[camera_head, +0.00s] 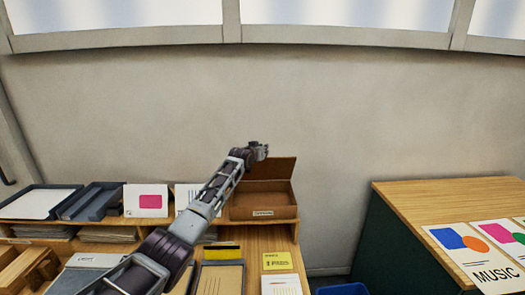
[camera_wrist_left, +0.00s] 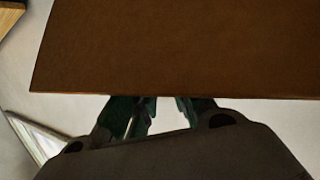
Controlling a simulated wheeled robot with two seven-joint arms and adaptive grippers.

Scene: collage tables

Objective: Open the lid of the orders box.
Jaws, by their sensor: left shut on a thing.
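The orders box (camera_head: 250,207) is a brown box with a small label on its front, at the back right of the near table. Its lid (camera_head: 280,168) stands raised at the back, and the inside of the box shows. My left gripper (camera_head: 258,151) is at the lid's top edge, shut on it. In the left wrist view the lid (camera_wrist_left: 180,50) fills the upper part as a brown panel, and the fingers of the left gripper (camera_wrist_left: 160,106) meet its edge. The fingertips are partly hidden. My right gripper is not in view.
Grey trays (camera_head: 92,202) and a white card with a pink patch (camera_head: 146,201) stand left of the box. A yellow card (camera_head: 277,261) lies in front. A separate table (camera_head: 430,200) with bright posters is at right. The wall (camera_head: 330,110) is close behind.

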